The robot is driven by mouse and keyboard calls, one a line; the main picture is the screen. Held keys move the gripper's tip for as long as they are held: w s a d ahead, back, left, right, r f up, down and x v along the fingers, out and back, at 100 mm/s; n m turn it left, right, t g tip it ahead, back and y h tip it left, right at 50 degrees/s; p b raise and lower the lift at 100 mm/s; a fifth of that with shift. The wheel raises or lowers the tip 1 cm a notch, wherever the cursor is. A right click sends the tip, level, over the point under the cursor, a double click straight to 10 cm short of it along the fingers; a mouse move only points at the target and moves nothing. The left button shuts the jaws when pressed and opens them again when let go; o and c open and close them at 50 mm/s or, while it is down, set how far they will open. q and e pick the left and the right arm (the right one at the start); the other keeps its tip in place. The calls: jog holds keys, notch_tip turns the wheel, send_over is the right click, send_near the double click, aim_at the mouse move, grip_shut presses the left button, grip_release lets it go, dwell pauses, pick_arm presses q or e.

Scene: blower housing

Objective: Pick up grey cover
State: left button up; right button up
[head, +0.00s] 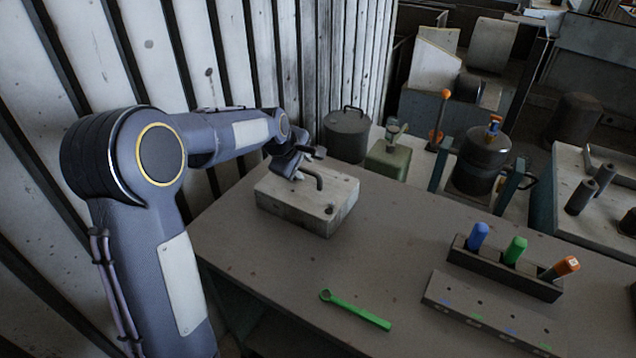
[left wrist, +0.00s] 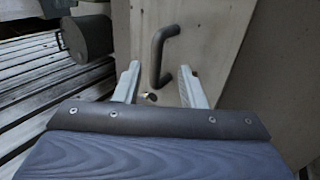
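A pale grey box-shaped cover (head: 300,211) with a dark bent handle (head: 314,178) on its top sits at the back left of the table. My left gripper (head: 303,165) is over the cover, close to the handle. In the left wrist view my left gripper (left wrist: 158,72) is open, its two pale fingers apart. The handle (left wrist: 157,55) shows between and just beyond the fingertips, with a gap on each side. The cover's top (left wrist: 205,40) shows behind it. My right gripper is not in view.
A dark round canister (head: 347,137) with a handle stands behind the cover, near the corrugated wall. A green wrench (head: 356,311) lies at the table's front. A rack (head: 500,272) holds blue, green and orange-handled tools at the right. The table between is clear.

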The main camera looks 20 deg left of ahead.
aim_at(308, 170)
pick_arm(q)
jog(key=x, duration=0.2)
jog(key=p+x, duration=0.1)
jog(key=x, duration=0.2)
jog(key=shift+w+a+f+p, duration=0.15)
jog(key=shift+w+a+p, duration=0.15)
jog(key=shift+w, duration=0.1)
jog(key=shift+w+f, duration=0.25)
jog(key=shift+f, duration=0.2)
grip_shut()
